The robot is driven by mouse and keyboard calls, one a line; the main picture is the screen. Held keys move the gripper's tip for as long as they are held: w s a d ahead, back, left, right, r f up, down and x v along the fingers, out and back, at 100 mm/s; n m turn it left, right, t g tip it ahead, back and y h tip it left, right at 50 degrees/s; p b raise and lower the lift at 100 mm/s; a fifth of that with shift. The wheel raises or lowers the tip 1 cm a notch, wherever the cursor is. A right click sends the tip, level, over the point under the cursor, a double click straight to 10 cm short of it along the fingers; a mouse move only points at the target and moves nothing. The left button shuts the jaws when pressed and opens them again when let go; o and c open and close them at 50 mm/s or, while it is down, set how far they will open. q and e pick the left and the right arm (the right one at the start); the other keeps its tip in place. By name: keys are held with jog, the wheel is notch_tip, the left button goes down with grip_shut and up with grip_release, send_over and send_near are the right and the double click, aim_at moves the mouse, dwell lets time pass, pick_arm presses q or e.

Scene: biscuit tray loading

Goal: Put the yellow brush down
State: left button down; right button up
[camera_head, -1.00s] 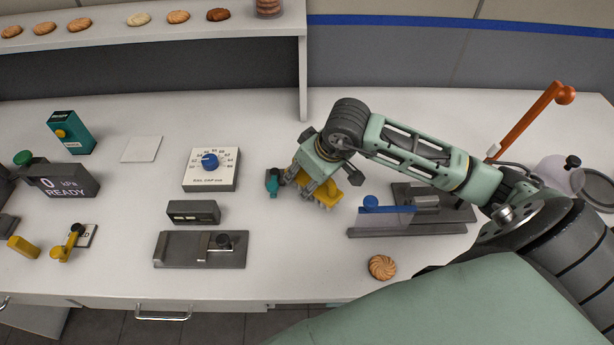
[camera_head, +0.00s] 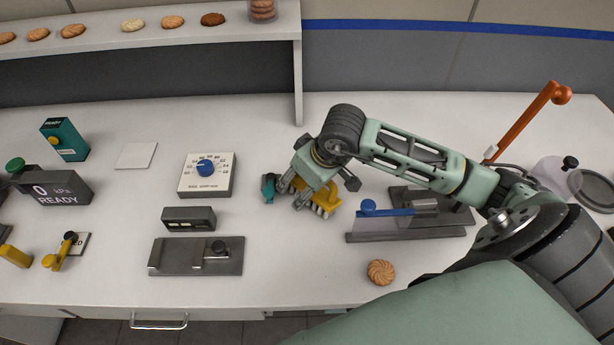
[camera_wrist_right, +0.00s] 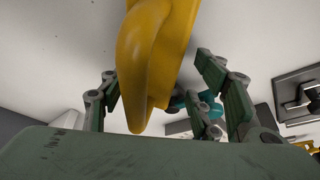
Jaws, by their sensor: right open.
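The yellow brush (camera_head: 321,205) is at the middle of the bench, bristles down and apparently on the white top. In the right wrist view its yellow handle (camera_wrist_right: 150,65) runs between the fingers. My right gripper (camera_head: 300,190) is just above the brush and partly hides it. Its jaws are open, with the fingers (camera_wrist_right: 165,100) spread on both sides of the handle and gaps visible. My left gripper is in neither view.
A small teal object (camera_head: 268,187) stands close left of the gripper. A dial box (camera_head: 207,188) is farther left. A grey fixture with a blue bar (camera_head: 385,213) lies to the right, and a biscuit (camera_head: 381,272) lies in front. The bench front is clear below the brush.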

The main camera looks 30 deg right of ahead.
aim_at(318, 195)
jog(key=shift+r+p, duration=0.35)
jog(key=shift+r, duration=0.05)
jog(key=shift+r+p, duration=0.35)
jog(key=shift+p, duration=0.2)
jog(key=b+v, duration=0.2)
jog(key=v, duration=0.9)
jog(key=shift+s+r+b, duration=0.25)
jog(key=shift+r+b, duration=0.05)
jog(key=shift+b, duration=0.1)
